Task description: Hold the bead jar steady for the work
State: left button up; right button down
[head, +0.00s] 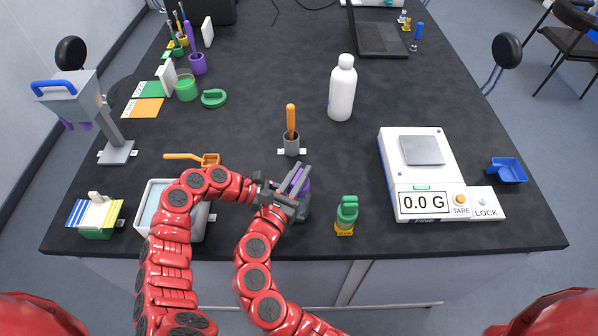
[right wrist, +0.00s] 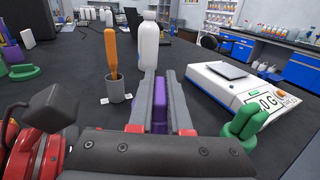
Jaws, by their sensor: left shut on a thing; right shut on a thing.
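A purple jar (head: 305,187), seemingly the bead jar, is at the front middle of the dark table, mostly hidden by my grippers. My right gripper (head: 297,180) is shut on it, its grey fingers pointing up and away. In the right wrist view, the purple body (right wrist: 159,90) shows between those fingers (right wrist: 165,82).
A grey cup (head: 291,145) with an orange-handled tool stands just behind. A green-topped bottle (head: 346,213) is close on the right, then a scale (head: 407,207) reading 0.0 G. A white bottle (head: 342,90) stands farther back. A pale tray (head: 151,200) is at left, partly behind my arm.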

jog(key=shift+a+r+m+h, duration=0.1)
jog(key=shift+m+h, duration=0.2)
jog(key=shift+h, duration=0.1)
jog(key=c, duration=1.2)
grip_release()
jog(key=shift+g+h, duration=0.3)
jog(key=shift+g, duration=0.1)
jog(key=shift+c, duration=0.2)
jog(key=o, duration=0.5)
jog(key=shift+c, duration=0.2)
